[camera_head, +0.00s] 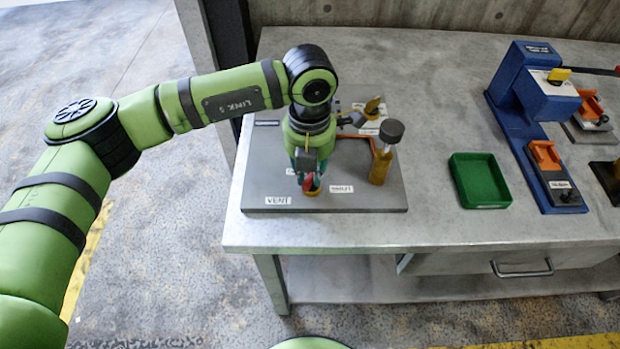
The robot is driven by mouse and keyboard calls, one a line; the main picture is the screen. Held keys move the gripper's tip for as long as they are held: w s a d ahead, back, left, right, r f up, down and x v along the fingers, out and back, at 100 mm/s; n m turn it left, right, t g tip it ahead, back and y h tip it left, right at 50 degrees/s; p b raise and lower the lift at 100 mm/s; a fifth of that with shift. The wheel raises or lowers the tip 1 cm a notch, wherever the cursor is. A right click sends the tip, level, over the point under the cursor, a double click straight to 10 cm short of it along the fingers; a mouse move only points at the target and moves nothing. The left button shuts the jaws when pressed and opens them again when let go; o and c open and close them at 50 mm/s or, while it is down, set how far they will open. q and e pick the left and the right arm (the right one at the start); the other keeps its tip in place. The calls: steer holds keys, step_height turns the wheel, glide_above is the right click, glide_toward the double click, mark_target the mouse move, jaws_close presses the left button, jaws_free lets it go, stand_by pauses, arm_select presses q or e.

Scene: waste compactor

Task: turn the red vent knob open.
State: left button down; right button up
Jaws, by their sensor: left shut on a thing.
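The red vent knob (308,183) sits near the front of a dark grey panel (380,200) on the metal table, behind the "VENT" label (278,200). My left gripper (309,179) points down over the knob and is shut on it. The fingers and wrist hide much of the knob, so I cannot tell how far it is turned. My right gripper is not in view.
A brass post with a dark cap (384,152) stands just right of my left gripper. A yellow-handled part (372,106) is behind it. A green tray (479,181) and a blue press (535,110) stand further right.

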mark_target(309, 175)
arm_select(q)
steer(key=n+b, duration=0.3)
steer(key=shift+f+n, duration=0.2)
steer(key=shift+n, duration=0.1)
steer(key=shift+s+r+n+b, duration=0.1)
steer(key=shift+r+n+b, duration=0.05)
steer(key=shift+n+b, duration=0.65)
steer(key=shift+r+n+b, duration=0.1)
steer(key=shift+n+b, duration=0.45)
steer(key=shift+n, duration=0.35)
steer(key=c, duration=1.1)
jaws_free()
step_height(309, 175, up, 12)
